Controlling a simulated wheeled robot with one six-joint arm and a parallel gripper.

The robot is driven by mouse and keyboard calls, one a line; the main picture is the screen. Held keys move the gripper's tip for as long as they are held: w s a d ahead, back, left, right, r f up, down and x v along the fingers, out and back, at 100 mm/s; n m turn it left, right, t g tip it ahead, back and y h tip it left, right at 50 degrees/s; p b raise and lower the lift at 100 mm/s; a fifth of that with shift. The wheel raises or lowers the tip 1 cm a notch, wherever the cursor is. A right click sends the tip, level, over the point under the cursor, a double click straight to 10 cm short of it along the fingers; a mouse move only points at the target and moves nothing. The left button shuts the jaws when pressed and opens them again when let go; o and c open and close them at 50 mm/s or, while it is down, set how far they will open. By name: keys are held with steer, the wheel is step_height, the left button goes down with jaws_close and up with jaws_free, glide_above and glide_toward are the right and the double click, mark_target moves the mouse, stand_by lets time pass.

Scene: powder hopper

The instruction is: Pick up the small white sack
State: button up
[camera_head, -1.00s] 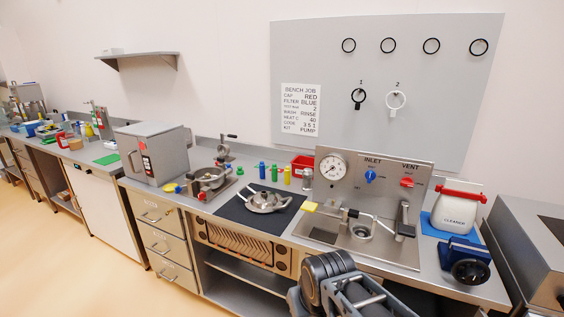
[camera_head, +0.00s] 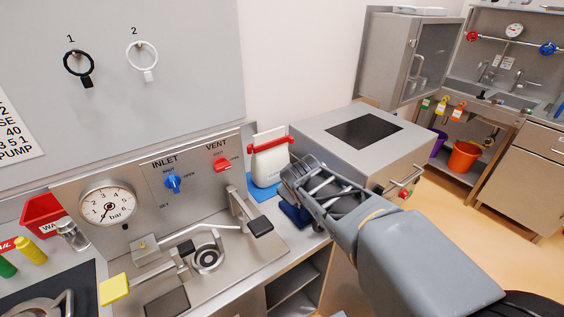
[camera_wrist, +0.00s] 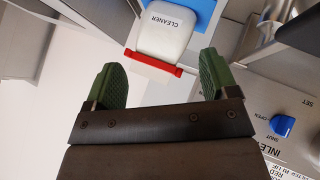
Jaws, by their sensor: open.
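The small white sack (camera_head: 268,162) stands upright on a blue mat (camera_head: 262,193) on the bench, right of the valve panel, with a red clip (camera_head: 270,145) across its top. In the wrist view the sack (camera_wrist: 165,30) shows the word CLEANER, and its red clip (camera_wrist: 152,62) faces my gripper. My gripper (camera_wrist: 160,78) has two green-padded fingers set wide apart, open and empty. The clip lies just ahead of the gap between the fingertips, and the gripper appears not to touch the sack. In the head view my wrist covers part of the area right of the sack.
The steel panel (camera_head: 205,160) with gauge, blue inlet knob (camera_head: 173,184) and red vent knob (camera_head: 222,165) stands left of the sack. A steel box with a dark top (camera_head: 363,132) stands to the right. A blue object (camera_head: 295,214) sits partly hidden below my wrist.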

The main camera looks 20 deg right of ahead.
steer(key=w+d+r+n+t, duration=0.1)
steer(key=w+n, duration=0.1)
steer(key=w+d+r+n+t, duration=0.1)
steer(key=w+d, duration=0.1)
steer(key=w, duration=0.1)
steer(key=w+d+r+n+t, duration=0.1)
steer(key=w+r+n+t, duration=0.1)
steer(key=w, duration=0.1)
steer(key=shift+w+d+n, duration=0.1)
steer(key=shift+d+n, duration=0.2)
steer(key=n+t+y, duration=0.2)
steer(key=n+y, duration=0.4)
steer(key=n, duration=0.5)
glide_toward(270, 139)
steer(key=shift+n+g+y, duration=0.4)
steer(key=shift+p+x, duration=0.55)
steer(key=shift+x, duration=3.55)
steer(key=shift+d+r, duration=0.2)
steer(key=shift+d, duration=0.05)
steer(key=shift+c, duration=0.4)
steer(key=c, duration=1.3)
steer(key=shift+c, duration=0.4)
steer(key=shift+r, duration=0.15)
